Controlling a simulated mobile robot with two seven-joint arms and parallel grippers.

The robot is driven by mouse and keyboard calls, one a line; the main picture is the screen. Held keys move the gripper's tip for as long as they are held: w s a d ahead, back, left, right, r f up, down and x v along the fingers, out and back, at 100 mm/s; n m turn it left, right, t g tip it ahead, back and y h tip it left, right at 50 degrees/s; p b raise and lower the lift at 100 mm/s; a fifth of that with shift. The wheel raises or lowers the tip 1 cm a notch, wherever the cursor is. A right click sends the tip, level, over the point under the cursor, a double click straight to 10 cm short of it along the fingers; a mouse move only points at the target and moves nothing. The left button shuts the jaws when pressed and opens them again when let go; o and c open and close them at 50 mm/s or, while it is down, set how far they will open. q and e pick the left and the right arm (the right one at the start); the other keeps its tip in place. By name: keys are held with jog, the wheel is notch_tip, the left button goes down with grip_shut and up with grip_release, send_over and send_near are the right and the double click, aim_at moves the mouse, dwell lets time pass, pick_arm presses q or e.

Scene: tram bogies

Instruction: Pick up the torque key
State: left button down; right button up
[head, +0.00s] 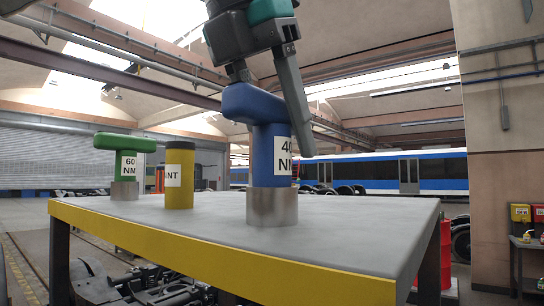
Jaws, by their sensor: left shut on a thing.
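My left gripper (272,108) comes down from above and is shut on the blue key's rounded top handle. One finger lies in front of the key on the right and covers part of its label. The other finger is mostly hidden behind the handle. A green torque key (126,155) marked "60 NM" stands upright at the table's left. My right gripper is out of view.
A yellow can (180,175) with a dark top and a partly visible label stands between the two keys. The tabletop right of the blue key is clear. A red drum (446,255) stands behind the table's right end.

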pick_arm(q)
jog(key=shift+r, duration=0.15)
dwell(0.3)
notch_tip(320, 180, up, 8)
jog(key=p, duration=0.4)
jog(key=shift+r, duration=0.75)
jog(key=shift+r, duration=0.1)
